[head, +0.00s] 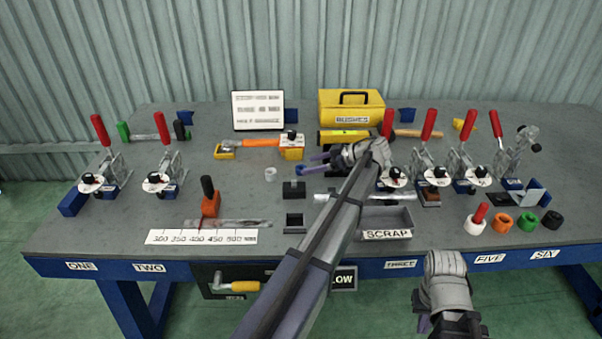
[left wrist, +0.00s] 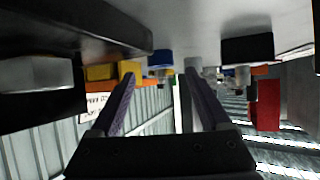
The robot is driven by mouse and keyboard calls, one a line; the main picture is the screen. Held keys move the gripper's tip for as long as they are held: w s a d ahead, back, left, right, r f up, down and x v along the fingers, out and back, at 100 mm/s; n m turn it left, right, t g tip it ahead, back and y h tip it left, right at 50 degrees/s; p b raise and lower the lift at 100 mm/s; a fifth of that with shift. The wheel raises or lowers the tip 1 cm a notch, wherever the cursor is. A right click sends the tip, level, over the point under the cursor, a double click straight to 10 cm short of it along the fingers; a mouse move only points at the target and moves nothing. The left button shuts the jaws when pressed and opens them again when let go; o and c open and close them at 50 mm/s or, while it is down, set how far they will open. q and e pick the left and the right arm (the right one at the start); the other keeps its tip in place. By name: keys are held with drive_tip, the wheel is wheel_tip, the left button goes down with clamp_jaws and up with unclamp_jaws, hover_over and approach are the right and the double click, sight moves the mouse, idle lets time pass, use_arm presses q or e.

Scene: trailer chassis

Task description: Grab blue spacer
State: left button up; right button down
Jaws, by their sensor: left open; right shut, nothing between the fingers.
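The blue spacer (head: 300,171) sits on the grey bench just left of my left gripper's fingertips in the head view. In the left wrist view, which looks upside down, the blue spacer (left wrist: 160,57) appears ahead, between the lines of the two fingers and apart from them. My left gripper (head: 318,162) reaches across the bench with its purple fingers pointing left; in its wrist view the fingers (left wrist: 158,92) are spread and empty. My right gripper (head: 424,322) is low in front of the bench, shut and empty, its fingertips mostly hidden.
A small pale cylinder (head: 270,174) and a black block (head: 294,188) stand near the spacer. A yellow bushes box (head: 352,107) is behind, a scrap tray (head: 386,220) in front. Red-handled clamps (head: 427,125) crowd the right. Bare bench lies left of the pale cylinder.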

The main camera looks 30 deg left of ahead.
sight(298, 169)
use_arm(q)
drive_tip(key=b+x, duration=0.1)
drive_tip(key=x, duration=0.2)
drive_tip(key=shift+s+d+f, duration=0.2)
drive_tip(key=shift+a+f, duration=0.1)
drive_tip(key=shift+a, duration=0.35)
drive_tip(key=shift+c, duration=0.2)
clamp_jaws()
